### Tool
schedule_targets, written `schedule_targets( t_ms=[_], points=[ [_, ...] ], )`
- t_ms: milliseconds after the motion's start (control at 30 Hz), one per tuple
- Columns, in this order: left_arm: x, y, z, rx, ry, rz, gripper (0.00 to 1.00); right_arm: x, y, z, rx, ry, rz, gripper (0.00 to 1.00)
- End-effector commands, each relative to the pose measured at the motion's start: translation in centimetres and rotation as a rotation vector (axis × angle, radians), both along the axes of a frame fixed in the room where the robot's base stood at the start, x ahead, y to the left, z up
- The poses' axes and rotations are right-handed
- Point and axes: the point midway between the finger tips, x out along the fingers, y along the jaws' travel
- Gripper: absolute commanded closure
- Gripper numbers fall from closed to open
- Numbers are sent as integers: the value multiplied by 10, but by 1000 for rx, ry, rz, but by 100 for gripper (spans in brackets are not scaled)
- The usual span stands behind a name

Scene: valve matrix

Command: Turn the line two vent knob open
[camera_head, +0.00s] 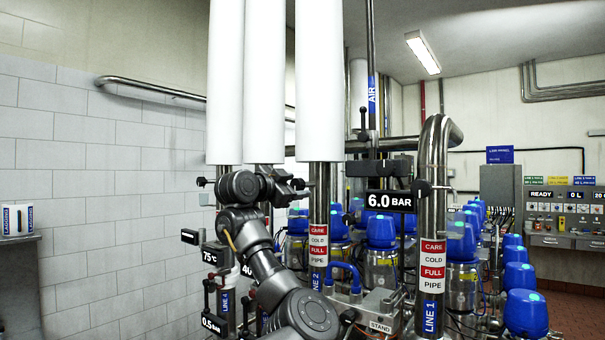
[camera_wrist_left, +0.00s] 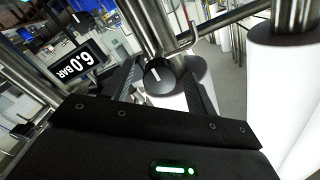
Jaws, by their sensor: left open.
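A round black knob (camera_wrist_left: 158,76) with a white pointer mark sits on a steel pipe in the left wrist view. My left gripper (camera_wrist_left: 163,70) is open, with one finger on each side of the knob; I cannot tell whether they touch it. In the head view my left gripper (camera_head: 299,186) points right, at the upright pipe labelled LINE 2 (camera_head: 318,262). The knob is hard to make out there, being small and partly behind the gripper. My right gripper is not in view.
A 6.0 BAR display (camera_head: 390,201) hangs right of the gripper. The LINE 1 pipe (camera_head: 431,265) carries another black knob (camera_head: 422,187). Thick white pipe sleeves (camera_head: 318,80) stand above the gripper. Several blue-capped valves (camera_head: 381,231) crowd behind.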

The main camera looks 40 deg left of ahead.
Motion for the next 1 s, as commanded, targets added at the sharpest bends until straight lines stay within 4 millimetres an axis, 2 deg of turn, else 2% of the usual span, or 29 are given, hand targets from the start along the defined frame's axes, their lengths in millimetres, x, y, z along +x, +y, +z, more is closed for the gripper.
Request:
schedule_targets(
  t_ms=[33,200,400,633,900,1000],
  points=[
    [8,1,5,1,5,0,43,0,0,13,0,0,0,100],
    [28,1,3,1,1,0,43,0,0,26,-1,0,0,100],
    [36,1,0,0,0,1,43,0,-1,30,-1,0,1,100],
    [36,1,-1,0,-1,1,43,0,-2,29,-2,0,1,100],
    [36,1,-1,0,-1,1,78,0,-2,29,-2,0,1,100],
    [36,1,-1,0,-1,1,87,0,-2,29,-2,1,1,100]
  ],
)
